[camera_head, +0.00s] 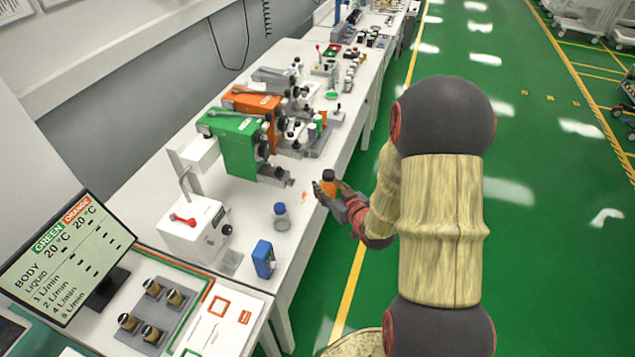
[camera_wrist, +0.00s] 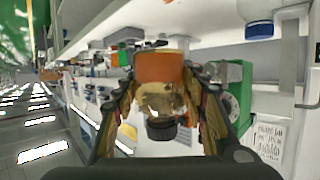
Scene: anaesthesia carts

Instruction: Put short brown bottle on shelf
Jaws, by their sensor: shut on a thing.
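The short brown bottle (camera_head: 329,186), orange-brown with a black cap, is held upright by my gripper (camera_head: 331,192) at the right edge of the white bench (camera_head: 305,225). In the wrist view the bottle (camera_wrist: 158,68) sits between both fingers of my gripper (camera_wrist: 160,100), with its black cap downward in that picture. The fingers are shut on it and hide part of its sides. It seems to be in the air; I cannot tell how far it is from the bench top. I cannot make out which surface is the shelf.
A blue-capped container (camera_head: 281,216) and a blue box (camera_head: 263,259) stand on the bench to the near left. A green machine (camera_head: 232,142) and an orange machine (camera_head: 252,108) stand behind. A monitor (camera_head: 65,258) is at lower left. Green floor (camera_head: 540,230) at right is open.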

